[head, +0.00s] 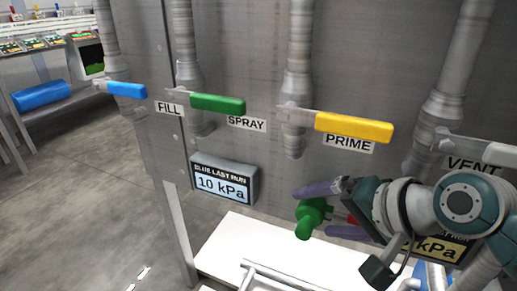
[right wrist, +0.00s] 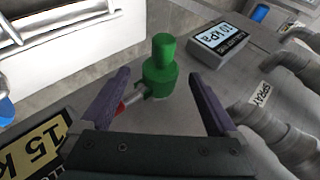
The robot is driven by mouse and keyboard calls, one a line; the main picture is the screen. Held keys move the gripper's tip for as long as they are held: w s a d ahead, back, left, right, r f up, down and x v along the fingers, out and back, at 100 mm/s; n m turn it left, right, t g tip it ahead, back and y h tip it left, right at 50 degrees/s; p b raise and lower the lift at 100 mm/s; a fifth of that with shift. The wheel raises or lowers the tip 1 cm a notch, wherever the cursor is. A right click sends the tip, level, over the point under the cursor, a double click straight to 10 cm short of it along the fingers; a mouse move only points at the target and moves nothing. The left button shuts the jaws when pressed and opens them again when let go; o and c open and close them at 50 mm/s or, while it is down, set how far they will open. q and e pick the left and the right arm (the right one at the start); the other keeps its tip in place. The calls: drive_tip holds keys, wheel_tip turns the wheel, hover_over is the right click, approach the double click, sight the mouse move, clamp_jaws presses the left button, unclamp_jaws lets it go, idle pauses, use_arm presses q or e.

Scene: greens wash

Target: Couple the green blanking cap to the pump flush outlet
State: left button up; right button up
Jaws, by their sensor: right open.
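A green capped piece (head: 312,215), which looks like the green blanking cap, sits low at the panel beneath the PRIME valve. It also shows in the right wrist view (right wrist: 160,68), with a short grey stem and a red part (right wrist: 132,98) beside it. I cannot tell whether it is coupled to an outlet. My right gripper (right wrist: 160,75) is open, its purple fingers on either side of the green piece with gaps between. In the head view, the right gripper (head: 313,212) reaches in from the right. My left gripper is not in view.
Blue, green (head: 217,103) and yellow (head: 354,127) valve handles stick out above, with grey pipes. A yellow display (right wrist: 38,145) is close by. A white surface (head: 240,245) lies below.

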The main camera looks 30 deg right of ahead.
drive_tip(key=shift+b+x, duration=0.35)
drive_tip(key=shift+x, duration=0.8)
clamp_jaws()
drive_tip(key=shift+r, duration=0.1)
